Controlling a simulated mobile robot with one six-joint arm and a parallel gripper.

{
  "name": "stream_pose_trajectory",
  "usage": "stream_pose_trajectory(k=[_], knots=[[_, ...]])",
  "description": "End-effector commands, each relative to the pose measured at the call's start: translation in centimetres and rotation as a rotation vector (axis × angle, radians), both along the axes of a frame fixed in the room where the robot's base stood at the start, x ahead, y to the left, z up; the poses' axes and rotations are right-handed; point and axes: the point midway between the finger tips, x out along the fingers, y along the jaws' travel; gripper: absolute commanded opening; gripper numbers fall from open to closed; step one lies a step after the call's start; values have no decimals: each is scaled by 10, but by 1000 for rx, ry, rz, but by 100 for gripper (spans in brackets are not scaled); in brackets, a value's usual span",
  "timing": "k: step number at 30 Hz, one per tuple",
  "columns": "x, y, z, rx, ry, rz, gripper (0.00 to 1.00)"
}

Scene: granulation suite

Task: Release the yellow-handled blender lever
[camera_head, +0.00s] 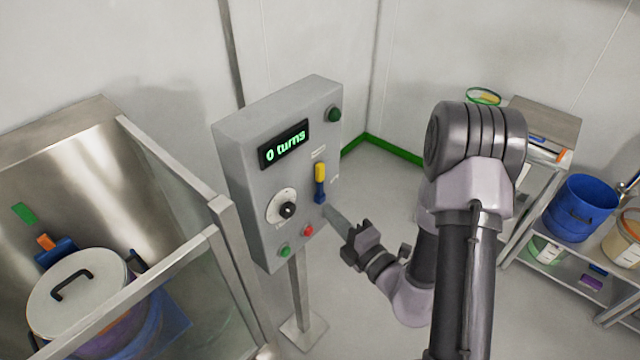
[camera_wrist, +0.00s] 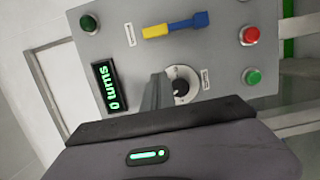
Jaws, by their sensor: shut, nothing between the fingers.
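The blender lever has a yellow handle (camera_head: 320,172) on a blue base (camera_head: 320,194), on the front of a grey control box (camera_head: 237,165). The yellow handle points up. In the wrist view the yellow handle (camera_wrist: 157,31) lies to the left of the blue part (camera_wrist: 199,20), with the picture turned sideways. My gripper (camera_head: 335,218) is shut and empty, in front of the box and a little below and right of the lever. In the wrist view the gripper fingers (camera_wrist: 157,95) show apart from the lever, over the box near the dial.
The box has a display (camera_head: 284,146) reading "0 turns", a dial (camera_head: 284,207), a red button (camera_head: 308,230) and green buttons. A steel-framed enclosure (camera_head: 218,205) with a lidded drum (camera_head: 75,287) stands left. A shelf with a blue bucket (camera_head: 580,205) stands right.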

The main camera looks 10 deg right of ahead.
Motion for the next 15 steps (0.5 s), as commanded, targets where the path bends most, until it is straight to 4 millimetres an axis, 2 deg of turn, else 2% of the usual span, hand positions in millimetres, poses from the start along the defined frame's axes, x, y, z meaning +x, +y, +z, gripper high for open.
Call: stream_pose_trajectory(k=[1, 3, 9, 15], knots=[[3, 1, -8, -5, -6, 3, 0], [8, 4, -10, -7, -8, 8, 0], [19, 9, -10, -1, -7, -1, 0], [60, 26, -2, 2, -1, 0, 0]])
